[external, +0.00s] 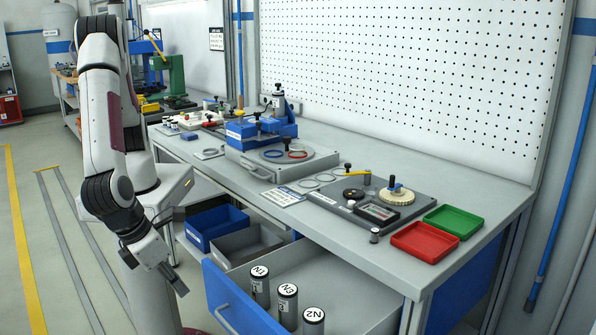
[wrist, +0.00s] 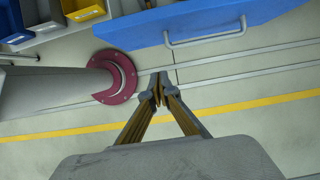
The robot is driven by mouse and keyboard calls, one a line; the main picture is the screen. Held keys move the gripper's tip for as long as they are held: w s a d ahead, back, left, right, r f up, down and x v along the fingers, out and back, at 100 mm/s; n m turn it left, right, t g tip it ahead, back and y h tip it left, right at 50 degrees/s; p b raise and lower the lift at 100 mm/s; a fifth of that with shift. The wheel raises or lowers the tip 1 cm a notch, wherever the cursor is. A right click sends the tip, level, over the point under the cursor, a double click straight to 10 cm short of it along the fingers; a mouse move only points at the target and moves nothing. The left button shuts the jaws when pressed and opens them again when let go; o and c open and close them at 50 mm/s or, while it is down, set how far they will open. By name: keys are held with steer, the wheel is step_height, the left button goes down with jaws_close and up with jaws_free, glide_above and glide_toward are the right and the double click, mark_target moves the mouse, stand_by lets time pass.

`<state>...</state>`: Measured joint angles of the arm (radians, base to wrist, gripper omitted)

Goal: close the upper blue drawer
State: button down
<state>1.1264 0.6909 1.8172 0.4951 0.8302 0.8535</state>
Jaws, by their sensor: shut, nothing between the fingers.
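The blue-fronted drawer (external: 240,306) under the bench is pulled open in the external view. Its grey inside holds labelled dark cylinders (external: 287,300). A metal bar handle (external: 222,314) is on its front. In the wrist view the blue front (wrist: 240,20) and handle (wrist: 205,36) lie at the top. My gripper (external: 178,284) is left of the drawer front in the external view, apart from it. In the wrist view my gripper (wrist: 158,88) has its fingertips together and empty, below the handle and over the floor. The drawer's lower part is cut off in the external view.
A blue bin (external: 216,226) and a grey bin (external: 248,244) sit under the bench behind the drawer. The bench top (external: 455,266) carries fixtures, a red tray (external: 425,242) and a green tray (external: 454,221). The floor left of my arm is open, with a yellow line (external: 22,240).

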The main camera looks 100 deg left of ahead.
mark_target(215, 303)
stand_by(0.4)
steer(key=shift+w+a+f, duration=0.9)
steer(key=shift+f, duration=0.65)
steer(key=shift+w+a+f, duration=0.95)
steer(key=shift+f, duration=0.6)
steer(key=shift+w+a+f, duration=0.9)
steer(key=shift+f, duration=0.65)
steer(key=w+a, duration=2)
steer(key=shift+w+a, duration=0.1)
steer(key=shift+r, duration=0.1)
